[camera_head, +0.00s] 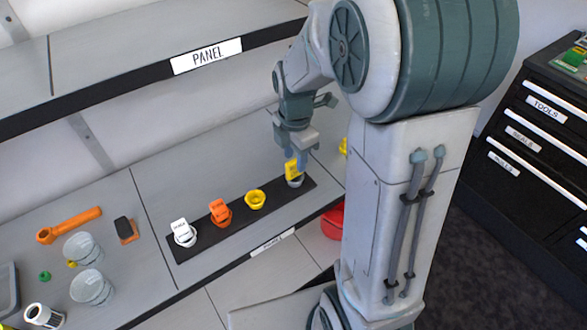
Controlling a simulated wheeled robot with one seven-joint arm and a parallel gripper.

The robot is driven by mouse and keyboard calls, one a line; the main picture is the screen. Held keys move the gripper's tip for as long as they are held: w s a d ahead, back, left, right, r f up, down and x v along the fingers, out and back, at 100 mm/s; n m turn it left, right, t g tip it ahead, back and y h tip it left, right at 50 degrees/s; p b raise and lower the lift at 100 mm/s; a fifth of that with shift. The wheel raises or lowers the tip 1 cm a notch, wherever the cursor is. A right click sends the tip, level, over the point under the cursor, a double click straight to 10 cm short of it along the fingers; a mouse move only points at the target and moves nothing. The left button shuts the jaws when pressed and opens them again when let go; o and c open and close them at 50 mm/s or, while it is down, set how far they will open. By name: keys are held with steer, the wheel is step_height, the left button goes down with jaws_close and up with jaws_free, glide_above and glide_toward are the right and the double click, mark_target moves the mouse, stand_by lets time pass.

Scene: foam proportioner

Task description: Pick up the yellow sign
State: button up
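The yellow sign (292,171) stands upright at the right end of a black strip (238,228), in or just above a grey round holder (295,182). My gripper (294,160) points down right over the sign, with its bluish fingertips at the sign's top edge. Whether the fingers touch the sign or are closed on it is too small to tell. A yellow cup-shaped holder (255,200), an orange sign (219,209) and a white sign (180,227) stand in a row to the left on the same strip.
The strip lies on a grey shelf below an upper shelf labelled PANEL (207,56). Clear cups (92,288), an orange tool (70,225) and small parts lie at the left. A red object (333,222) is below right. Black drawers (545,130) stand at the far right.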

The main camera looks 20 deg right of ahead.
mark_target(295, 161)
steer(key=shift+f, duration=1.5)
jaws_close()
steer(key=shift+r, duration=0.15)
steer(key=r, duration=0.4)
steer(key=shift+s+d+r, duration=0.1)
steer(key=shift+d+r, duration=0.05)
steer(key=shift+d, duration=0.05)
steer(key=s+d+r+p, duration=0.2)
steer(key=s+d+r, duration=0.4)
steer(key=d+r, duration=0.3)
step_height(295, 161, up, 2)
steer(key=shift+d+r, duration=0.2)
steer(key=shift+r, duration=0.05)
